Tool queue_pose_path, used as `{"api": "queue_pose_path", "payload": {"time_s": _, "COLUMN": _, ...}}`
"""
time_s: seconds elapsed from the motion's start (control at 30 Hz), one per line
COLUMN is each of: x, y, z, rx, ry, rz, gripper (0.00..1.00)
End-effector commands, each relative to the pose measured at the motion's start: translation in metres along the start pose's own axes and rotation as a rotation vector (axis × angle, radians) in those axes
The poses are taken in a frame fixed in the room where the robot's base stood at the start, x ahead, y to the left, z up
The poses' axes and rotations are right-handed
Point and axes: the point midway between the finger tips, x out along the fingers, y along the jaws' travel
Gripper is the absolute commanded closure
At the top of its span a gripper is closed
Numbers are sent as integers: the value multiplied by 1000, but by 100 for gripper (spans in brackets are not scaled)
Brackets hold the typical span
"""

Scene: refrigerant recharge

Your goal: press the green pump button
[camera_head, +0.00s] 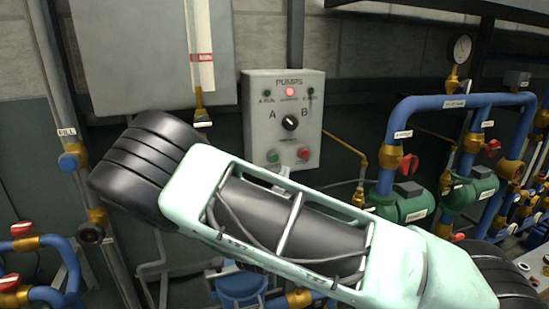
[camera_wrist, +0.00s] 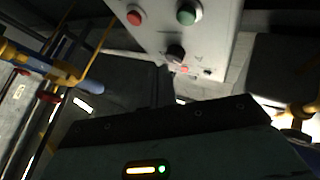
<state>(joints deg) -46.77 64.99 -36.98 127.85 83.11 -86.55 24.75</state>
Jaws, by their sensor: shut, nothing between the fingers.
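The green pump button (camera_head: 272,156) is at the lower left of the grey PUMPS panel (camera_head: 258,120) on the wall. It also shows at the top of the wrist view (camera_wrist: 188,14), where the panel appears upside down. The red button (camera_head: 303,154) is beside it. My gripper (camera_wrist: 163,88) is dark and shut in the wrist view, with nothing held. It is apart from the green button in that picture; the exact gap is hard to tell. In the head view my arm hides most of the gripper.
A black selector knob (camera_head: 290,123) sits between A and B, under a lit red lamp (camera_head: 290,92). Blue pipes (camera_head: 440,104) with brass fittings and green pumps (camera_head: 408,203) stand to the right. A grey cabinet (camera_head: 130,50) and a vertical pipe (camera_head: 50,90) are at the left.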

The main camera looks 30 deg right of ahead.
Motion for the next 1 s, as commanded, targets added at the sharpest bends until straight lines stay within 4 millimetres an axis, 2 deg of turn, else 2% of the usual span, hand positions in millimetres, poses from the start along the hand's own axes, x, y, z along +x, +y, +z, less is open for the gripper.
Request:
{"api": "queue_pose_path", "payload": {"time_s": 0.2, "x": 22, "y": -15, "z": 15, "rx": 0, "ry": 1, "rz": 1, "gripper": 100}}
{"api": "queue_pose_path", "payload": {"time_s": 0.4, "x": 34, "y": -24, "z": 26, "rx": 1, "ry": -1, "rz": 2, "gripper": 100}}
{"api": "queue_pose_path", "payload": {"time_s": 1.0, "x": 39, "y": -28, "z": 28, "rx": 0, "ry": -1, "rz": 0, "gripper": 100}}
